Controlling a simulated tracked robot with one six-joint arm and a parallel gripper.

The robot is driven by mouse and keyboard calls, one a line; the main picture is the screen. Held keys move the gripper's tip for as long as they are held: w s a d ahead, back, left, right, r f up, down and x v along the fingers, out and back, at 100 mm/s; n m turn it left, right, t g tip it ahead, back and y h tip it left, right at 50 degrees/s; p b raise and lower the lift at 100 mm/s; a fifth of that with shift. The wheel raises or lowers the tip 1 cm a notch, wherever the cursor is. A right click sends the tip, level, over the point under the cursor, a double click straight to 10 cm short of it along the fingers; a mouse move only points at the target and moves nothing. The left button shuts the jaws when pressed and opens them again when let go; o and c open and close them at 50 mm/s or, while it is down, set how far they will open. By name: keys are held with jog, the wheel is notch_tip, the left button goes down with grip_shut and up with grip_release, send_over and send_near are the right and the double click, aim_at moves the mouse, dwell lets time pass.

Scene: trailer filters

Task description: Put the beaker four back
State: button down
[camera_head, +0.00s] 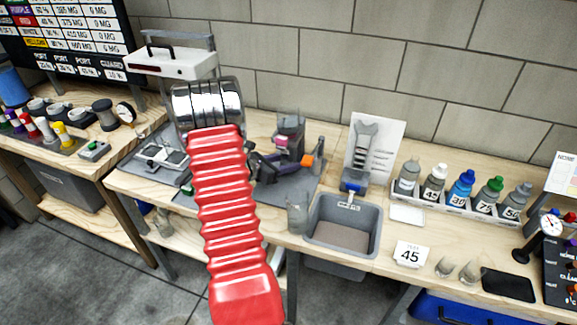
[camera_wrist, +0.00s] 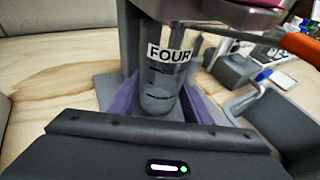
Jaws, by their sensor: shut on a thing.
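The beaker four (camera_wrist: 160,92) is a clear cylinder with a white "FOUR" label and dark marks, upright in the wrist view. The purple fingers of my gripper (camera_wrist: 160,108) are shut on it, one on each side. In the head view I cannot make out the held beaker.
Another clear beaker (camera_head: 297,217) stands left of the grey sink (camera_head: 341,248). An orange-ended part (camera_head: 308,160) juts right from the apparatus.

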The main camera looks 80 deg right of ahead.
jog(key=shift+f, duration=0.75)
jog(key=shift+a, duration=0.1)
jog(key=shift+w+f, duration=0.1)
jog(key=shift+w, duration=0.05)
jog(key=c, duration=0.9)
grip_release()
jog(key=shift+w+a+r, duration=0.2)
jog(key=shift+a+r, duration=0.1)
jog(key=shift+a, duration=0.05)
jog(key=v, duration=1.1)
jog(key=shift+s+a, duration=0.1)
